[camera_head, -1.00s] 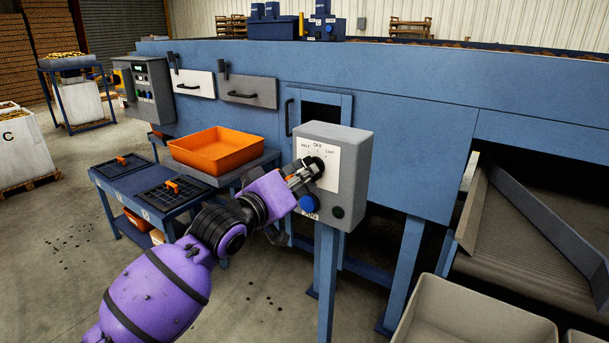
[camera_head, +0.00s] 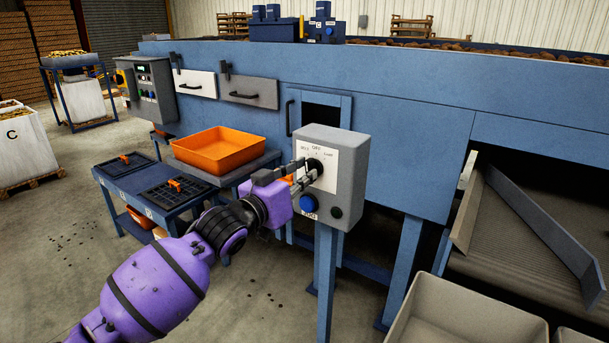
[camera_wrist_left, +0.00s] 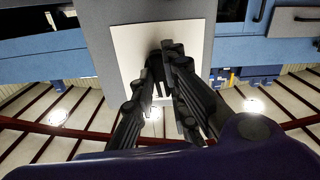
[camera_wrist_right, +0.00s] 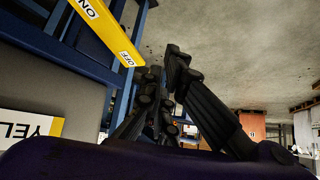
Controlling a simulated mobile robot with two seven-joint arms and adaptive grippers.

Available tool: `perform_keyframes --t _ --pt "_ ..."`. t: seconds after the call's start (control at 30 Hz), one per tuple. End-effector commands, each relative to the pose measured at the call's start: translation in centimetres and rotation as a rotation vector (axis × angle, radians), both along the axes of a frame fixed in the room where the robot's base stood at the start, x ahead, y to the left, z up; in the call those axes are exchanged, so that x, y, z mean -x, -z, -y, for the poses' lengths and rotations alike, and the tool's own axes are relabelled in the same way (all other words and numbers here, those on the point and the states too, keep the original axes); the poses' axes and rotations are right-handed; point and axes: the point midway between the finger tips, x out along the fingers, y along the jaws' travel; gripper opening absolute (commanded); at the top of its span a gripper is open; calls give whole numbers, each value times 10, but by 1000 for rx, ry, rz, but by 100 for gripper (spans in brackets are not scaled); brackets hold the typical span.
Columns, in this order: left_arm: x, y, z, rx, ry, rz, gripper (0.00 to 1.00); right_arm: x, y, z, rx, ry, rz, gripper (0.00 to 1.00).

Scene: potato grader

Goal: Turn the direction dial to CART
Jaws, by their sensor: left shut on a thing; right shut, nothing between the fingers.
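The direction dial (camera_head: 317,165) is a dark round knob on a white plate (camera_head: 329,158) with small labels along its top; CART is the right-hand one. The plate is on the front of a grey control box (camera_head: 350,165) on a blue post. My left gripper (camera_head: 309,173) is shut on the dial, coming from the left. The left wrist view shows its fingers (camera_wrist_left: 165,55) closed around the dark knob before the white plate. Fingers cover the knob, so I cannot tell where it points. My right gripper (camera_wrist_right: 163,75) is shut and empty in the right wrist view, out of the head view.
A blue button (camera_head: 309,203) and a dark button (camera_head: 336,212) sit below the dial. An orange tray (camera_head: 219,150) stands on a bench behind my left arm. A yellow ON/OFF strip (camera_wrist_right: 108,30) is close to my right gripper. A pale bin (camera_head: 465,310) stands at front right.

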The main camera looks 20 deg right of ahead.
Motion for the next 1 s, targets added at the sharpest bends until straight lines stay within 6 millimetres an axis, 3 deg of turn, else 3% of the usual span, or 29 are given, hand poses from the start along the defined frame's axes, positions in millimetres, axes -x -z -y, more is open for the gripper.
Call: perform_keyframes --t 0.6,1.0 --pt "-1 -4 -1 -352 0 454 0 -6 -18 0 0 -6 17 0" --pt "-1 -2 -1 -491 0 632 0 -11 -23 -4 -7 -10 24 0"
